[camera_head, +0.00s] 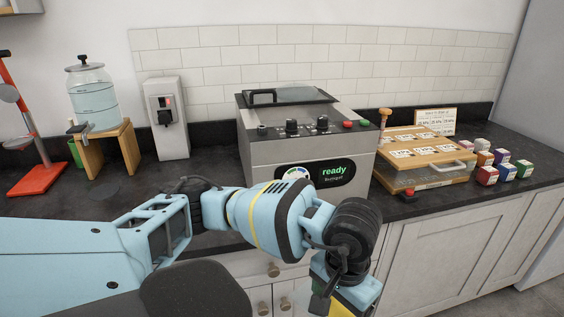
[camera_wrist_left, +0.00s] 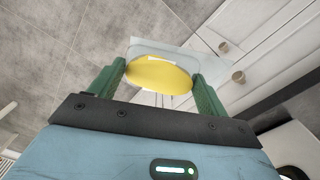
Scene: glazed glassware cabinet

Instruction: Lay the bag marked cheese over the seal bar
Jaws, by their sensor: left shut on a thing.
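My left gripper (camera_wrist_left: 158,88) is shut on a clear bag (camera_wrist_left: 205,60) with a round yellow piece (camera_wrist_left: 158,75) inside, held between its green fingers. A pale label on the bag is not readable. The grey sealing machine (camera_head: 262,160) stands on the counter behind the arm. Its display (camera_head: 335,172) reads "ready". A dark tinted lid (camera_head: 290,96) with a black handle is on top. I cannot make out the seal bar. My right gripper is not in view.
A wooden board case (camera_head: 425,155) with labels and several small coloured boxes (camera_head: 505,165) are right of the machine. A white dispenser (camera_head: 168,120), a glass jar (camera_head: 93,100) on a wooden stand and a red stand (camera_head: 38,175) are left. Cabinets (camera_head: 470,235) are below.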

